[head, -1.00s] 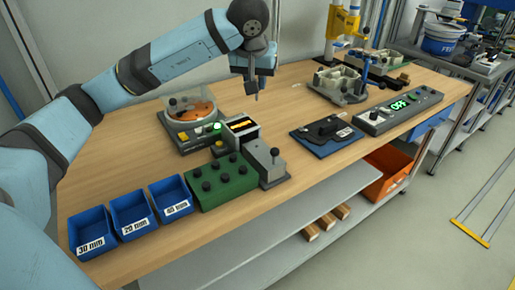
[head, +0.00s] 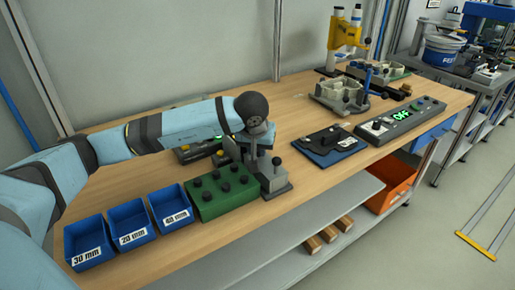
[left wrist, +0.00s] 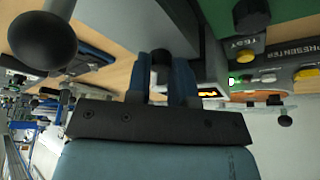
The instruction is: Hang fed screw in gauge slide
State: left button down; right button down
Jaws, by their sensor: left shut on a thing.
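My left gripper (head: 262,160) is low over the grey gauge slide (head: 277,188), which has a black ball knob. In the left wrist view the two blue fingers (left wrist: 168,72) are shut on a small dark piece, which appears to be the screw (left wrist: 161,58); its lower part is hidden. The grey gauge body (left wrist: 185,22) lies close beyond the fingers, with the ball knob (left wrist: 42,40) at left. I cannot tell whether the screw touches the slide. The screw presenter (head: 190,153) is mostly hidden behind my arm; its lit panel shows in the wrist view (left wrist: 290,70).
A green block (head: 222,188) with several black knobs stands beside the gauge. Blue bins labelled 30 mm (head: 88,243), 20 mm (head: 131,224) and 40 mm (head: 170,208) line the front edge. A blue plate (head: 328,145) and an OFF panel (head: 400,122) stand right. Bench between is clear.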

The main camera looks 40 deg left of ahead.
pick_arm(q)
jog(key=shift+f+b, duration=0.3)
jog(key=c, duration=1)
grip_release()
jog(key=shift+r, duration=0.1)
jog(key=shift+r, duration=0.15)
jog(key=shift+r+p, duration=0.3)
jog(key=shift+p, duration=0.2)
jog(key=v, duration=1.1)
jog(key=shift+s+r+p, duration=0.25)
jog(key=shift+p, duration=0.1)
